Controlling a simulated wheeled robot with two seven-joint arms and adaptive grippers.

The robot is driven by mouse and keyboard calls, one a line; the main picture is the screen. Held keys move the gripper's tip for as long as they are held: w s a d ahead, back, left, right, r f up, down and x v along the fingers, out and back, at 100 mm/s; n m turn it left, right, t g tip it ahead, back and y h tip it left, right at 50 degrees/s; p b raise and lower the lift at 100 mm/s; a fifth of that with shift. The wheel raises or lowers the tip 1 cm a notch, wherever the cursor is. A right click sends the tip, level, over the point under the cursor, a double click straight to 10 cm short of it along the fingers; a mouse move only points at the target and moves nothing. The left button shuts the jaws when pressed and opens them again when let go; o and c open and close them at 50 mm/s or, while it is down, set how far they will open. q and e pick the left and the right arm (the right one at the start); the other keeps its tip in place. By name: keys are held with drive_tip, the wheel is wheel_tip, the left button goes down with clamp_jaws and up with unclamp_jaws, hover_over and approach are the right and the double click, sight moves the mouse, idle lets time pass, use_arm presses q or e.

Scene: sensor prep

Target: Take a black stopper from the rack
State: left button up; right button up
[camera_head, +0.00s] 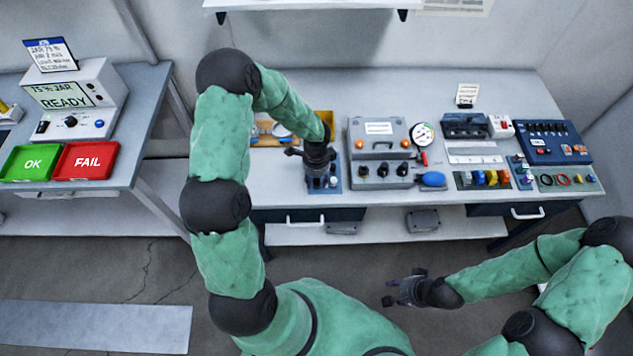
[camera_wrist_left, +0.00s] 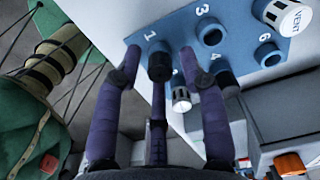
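The blue rack (camera_wrist_left: 190,35) has numbered sockets and stands under my left gripper; part of it also shows in the head view (camera_head: 338,170). A black stopper (camera_wrist_left: 158,68) sits by the number 1, upright in the rack. The fingers of my left gripper (camera_wrist_left: 158,62) are spread around this stopper, with gaps visible on both sides. Another black stopper (camera_wrist_left: 227,83) sits near number 4, partly behind a finger. White caps stand by number 6, one marked VENT (camera_wrist_left: 289,16), and lower down (camera_wrist_left: 181,98). My right gripper (camera_head: 392,288) is open and empty, low in front of the bench.
A grey case with black knobs (camera_head: 378,140) stands close right of the rack. Gauges, colored parts and a blue panel (camera_head: 545,140) fill the bench's right. Green OK and red FAIL trays (camera_head: 88,160) lie on the left table.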

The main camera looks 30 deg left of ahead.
sight(317, 180)
use_arm(q)
drive_tip(key=c, duration=0.4)
drive_tip(key=shift+c, duration=0.2)
drive_tip(key=shift+r, duration=0.5)
wheel_tip(317, 180, up, 2)
drive_tip(key=shift+r+p, duration=0.1)
drive_tip(key=shift+p, duration=0.4)
drive_tip(key=s+d+r+p, duration=0.1)
drive_tip(key=s+d+r, duration=0.8)
drive_tip(key=d+r, duration=0.1)
drive_tip(key=shift+s, duration=0.35)
drive_tip(key=shift+d+f, duration=0.1)
